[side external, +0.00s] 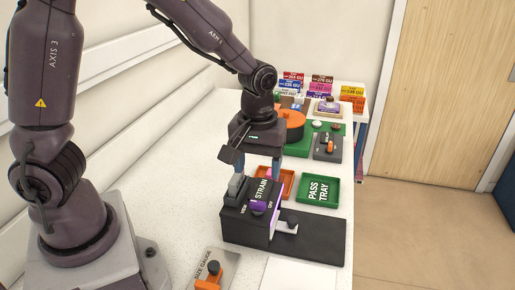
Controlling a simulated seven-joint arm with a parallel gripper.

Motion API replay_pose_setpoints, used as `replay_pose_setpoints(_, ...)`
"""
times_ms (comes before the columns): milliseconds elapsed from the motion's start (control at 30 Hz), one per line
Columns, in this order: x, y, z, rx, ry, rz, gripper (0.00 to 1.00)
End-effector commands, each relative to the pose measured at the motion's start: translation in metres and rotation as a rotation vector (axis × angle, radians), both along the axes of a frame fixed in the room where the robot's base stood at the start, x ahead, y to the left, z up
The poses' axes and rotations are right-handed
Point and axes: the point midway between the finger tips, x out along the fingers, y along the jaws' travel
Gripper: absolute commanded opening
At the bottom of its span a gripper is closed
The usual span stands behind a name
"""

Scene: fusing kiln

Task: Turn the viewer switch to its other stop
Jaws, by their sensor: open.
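The strain viewer (240,228) is a black box on the white bench, with "STRAIN" lettered on its top. Its purple switch (258,208) sits on the sloped front between two small labels; the left one seems to read "VIEW", the right one is too small to read surely. Which stop the switch points to is too small to tell. My gripper (262,172) is open, pointing down, just above and behind the viewer in this view. It looks apart from the switch. Its fingertips are partly hidden by the viewer's upper part.
A black plate (318,240) extends right of the viewer, with a white piece on it. Behind are an orange tray (288,184) and green "PASS TRAY" (319,203). A size gauge (213,268) lies in front. Colored boxes (321,86) stand at the back. The left bench is clear.

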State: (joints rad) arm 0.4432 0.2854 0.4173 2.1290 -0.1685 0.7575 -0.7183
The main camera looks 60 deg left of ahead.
Motion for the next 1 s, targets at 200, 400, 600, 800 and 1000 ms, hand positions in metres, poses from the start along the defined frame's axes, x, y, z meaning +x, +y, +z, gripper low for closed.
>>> replay_pose_setpoints(200,0.0,0.0,0.032,-0.001,-0.001,0.002,0.64)
replay_pose_setpoints(400,0.0,0.0,0.039,0.001,0.001,0.002,0.64)
replay_pose_setpoints(600,0.0,0.0,0.039,0.001,0.002,0.002,0.64)
replay_pose_setpoints(800,-0.002,0.001,0.038,0.003,0.007,-0.085,0.64)
replay_pose_setpoints(1000,-0.033,-0.007,0.05,-0.032,-0.007,-0.41,0.64)
